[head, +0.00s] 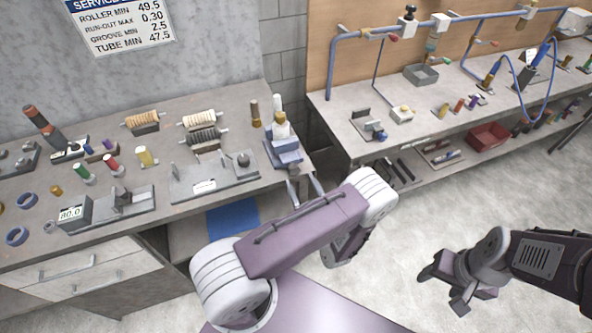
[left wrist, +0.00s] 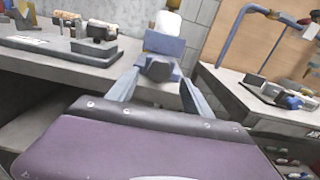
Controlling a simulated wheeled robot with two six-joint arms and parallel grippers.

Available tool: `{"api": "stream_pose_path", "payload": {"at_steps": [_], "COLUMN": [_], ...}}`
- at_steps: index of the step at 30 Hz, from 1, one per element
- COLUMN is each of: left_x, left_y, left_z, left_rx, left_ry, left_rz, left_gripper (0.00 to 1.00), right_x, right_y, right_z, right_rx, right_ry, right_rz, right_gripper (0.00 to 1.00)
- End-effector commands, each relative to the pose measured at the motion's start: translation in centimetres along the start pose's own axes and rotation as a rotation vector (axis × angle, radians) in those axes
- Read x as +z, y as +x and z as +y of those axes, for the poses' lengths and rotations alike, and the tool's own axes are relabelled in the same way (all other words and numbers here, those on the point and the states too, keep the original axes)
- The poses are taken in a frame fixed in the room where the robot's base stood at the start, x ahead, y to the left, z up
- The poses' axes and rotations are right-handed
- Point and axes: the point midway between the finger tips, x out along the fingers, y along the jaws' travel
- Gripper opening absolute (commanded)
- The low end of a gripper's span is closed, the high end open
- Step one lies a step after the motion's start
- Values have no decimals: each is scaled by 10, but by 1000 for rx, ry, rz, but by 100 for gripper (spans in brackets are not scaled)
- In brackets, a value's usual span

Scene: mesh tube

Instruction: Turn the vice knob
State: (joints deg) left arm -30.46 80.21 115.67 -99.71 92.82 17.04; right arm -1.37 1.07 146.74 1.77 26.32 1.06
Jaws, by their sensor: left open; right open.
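A blue-grey vice (head: 285,153) stands at the right front corner of the left bench, with a pale bottle-like piece (head: 281,126) above it. In the left wrist view the vice (left wrist: 165,44) is straight ahead, and its dark knob (left wrist: 159,68) faces me. My left gripper (head: 304,184) is open, just in front of the vice at the bench edge. In the left wrist view the left gripper's fingers (left wrist: 158,82) appear on either side of the knob; I cannot tell whether they touch it. My right gripper (head: 447,287) is open and empty over the floor, far from the vice.
A grey fixture plate (head: 213,182) lies left of the vice. Brown and white cylinders (head: 255,113) stand close behind it. A second bench (head: 345,112) with blue piping (head: 332,68) is across a gap to the right. The floor (head: 420,215) around my right arm is clear.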

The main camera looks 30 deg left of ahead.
Motion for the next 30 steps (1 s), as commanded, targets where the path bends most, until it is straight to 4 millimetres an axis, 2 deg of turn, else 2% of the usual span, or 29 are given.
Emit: {"api": "stream_pose_path", "payload": {"at_steps": [3, 6, 9, 16, 17, 23, 26, 30], "left_x": [2, 1, 1, 0, 0, 0, 0, -2], "left_y": [24, 37, 44, 45, 45, 45, 45, 45], "left_z": [2, 1, 1, 0, 0, 0, 0, 0], "left_rx": [6, 5, 3, 1, 1, 1, 1, 1], "left_ry": [0, 0, 1, 1, 1, 1, 10, 157], "left_rz": [1, 1, 0, 1, 1, 1, 1, 1], "left_gripper": [59, 59, 59, 59, 56, 0, 0, 0], "right_x": [-1, -1, -2, -2, -2, -2, -2, -1], "right_y": [-7, -9, -10, -10, -10, -10, -9, -4], "right_z": [0, 0, 0, 0, 0, -1, 0, 0], "right_rx": [0, 0, -1, -1, -1, -1, -1, -1], "right_ry": [1, 1, 1, 2, 2, 2, 2, 2], "right_rz": [1, 1, 1, 1, 1, 1, 1, 1], "right_gripper": [59, 59, 59, 59, 59, 59, 59, 59]}}
